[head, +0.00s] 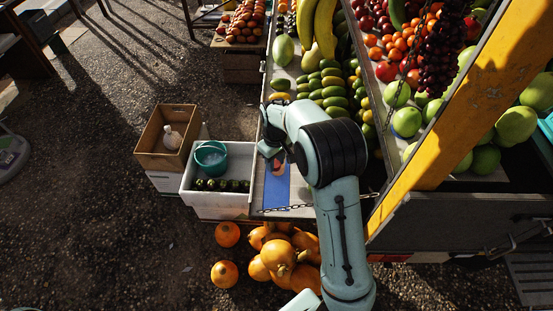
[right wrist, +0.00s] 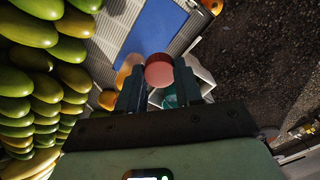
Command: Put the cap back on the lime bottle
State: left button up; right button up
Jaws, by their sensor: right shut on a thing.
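My right gripper (head: 270,150) is over the left edge of the stall, beside a blue sheet (head: 277,188). In the right wrist view its two fingers (right wrist: 160,88) are shut on a round, flat-topped reddish cap (right wrist: 160,70). A small pinkish patch shows beside the gripper in the head view; I cannot tell if it is the cap. No bottle is clearly recognisable as the lime bottle. A white bottle-like thing (head: 172,138) stands in a cardboard box, apart from the gripper. A pale orange shape (right wrist: 128,70) behind the left finger is unclear. My left gripper is not in view.
A white crate (head: 222,208) with a teal pot (head: 211,156) and dark green fruit stands left of the stall, next to the cardboard box (head: 150,160). Pumpkins (head: 278,254) lie in front. Green-yellow fruit (head: 330,90) fills the tray behind. A yellow post (head: 450,110) stands right.

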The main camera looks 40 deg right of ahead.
jog(key=a+f, duration=0.2)
jog(key=a, duration=0.6)
jog(key=a+f+m, duration=0.1)
jog(key=a+f, duration=0.2)
jog(key=a, duration=0.5)
jog(key=shift+f, duration=0.2)
